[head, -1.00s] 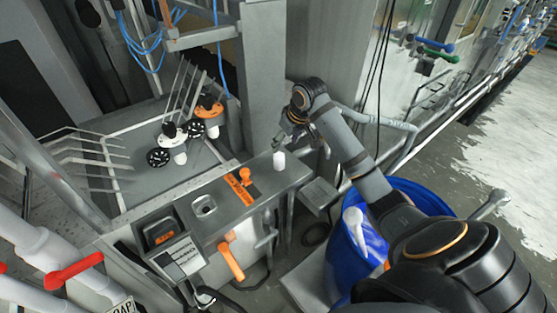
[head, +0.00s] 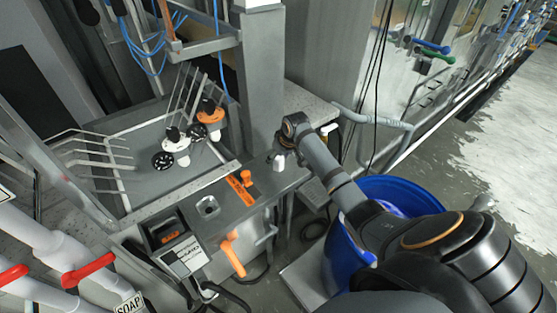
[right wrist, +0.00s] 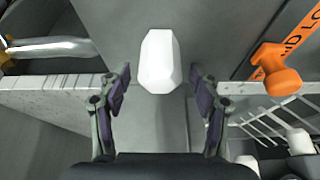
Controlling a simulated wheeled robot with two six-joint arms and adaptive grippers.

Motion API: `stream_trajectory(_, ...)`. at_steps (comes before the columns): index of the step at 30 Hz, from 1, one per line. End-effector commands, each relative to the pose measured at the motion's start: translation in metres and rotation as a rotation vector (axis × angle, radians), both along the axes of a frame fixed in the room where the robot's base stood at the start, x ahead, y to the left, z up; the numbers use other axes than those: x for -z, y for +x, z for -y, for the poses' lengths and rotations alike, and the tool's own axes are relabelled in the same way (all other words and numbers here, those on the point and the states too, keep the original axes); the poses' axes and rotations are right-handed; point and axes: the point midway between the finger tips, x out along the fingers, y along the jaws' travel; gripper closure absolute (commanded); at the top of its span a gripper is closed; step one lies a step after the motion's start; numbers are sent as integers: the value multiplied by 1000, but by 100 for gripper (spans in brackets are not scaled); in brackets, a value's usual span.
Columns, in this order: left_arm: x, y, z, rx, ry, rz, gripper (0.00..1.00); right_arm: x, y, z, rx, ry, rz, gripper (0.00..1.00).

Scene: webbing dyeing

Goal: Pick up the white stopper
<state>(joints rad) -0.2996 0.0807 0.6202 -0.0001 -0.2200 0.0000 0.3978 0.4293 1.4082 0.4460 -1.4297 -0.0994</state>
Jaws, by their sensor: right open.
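The white stopper (head: 279,162) stands on the right end of the grey metal counter, to the right of the orange stopper (head: 246,177). In the right wrist view the white stopper (right wrist: 160,58) is a pale faceted block, centred ahead of my right gripper (right wrist: 160,80). The gripper's two fingers are open and spread to either side of its near end, with gaps on both sides. In the head view my right gripper (head: 282,150) is right at the white stopper and partly hides it. My left gripper is not in view.
The orange stopper (right wrist: 276,70) stands beside an orange label. A blue barrel (head: 338,262) stands under my right arm. Metal rails (head: 372,118) run behind the arm.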

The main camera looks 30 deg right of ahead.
Motion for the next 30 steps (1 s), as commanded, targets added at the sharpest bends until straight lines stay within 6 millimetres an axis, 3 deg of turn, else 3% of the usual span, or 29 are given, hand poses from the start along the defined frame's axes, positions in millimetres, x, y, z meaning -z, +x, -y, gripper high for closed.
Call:
stream_trajectory(6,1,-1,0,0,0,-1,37,1,1,0,-1,0,1,39)
stream_trajectory(18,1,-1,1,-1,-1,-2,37,1,0,0,0,0,1,93)
stream_trajectory(30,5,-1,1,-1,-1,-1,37,-10,2,1,0,-1,4,95)
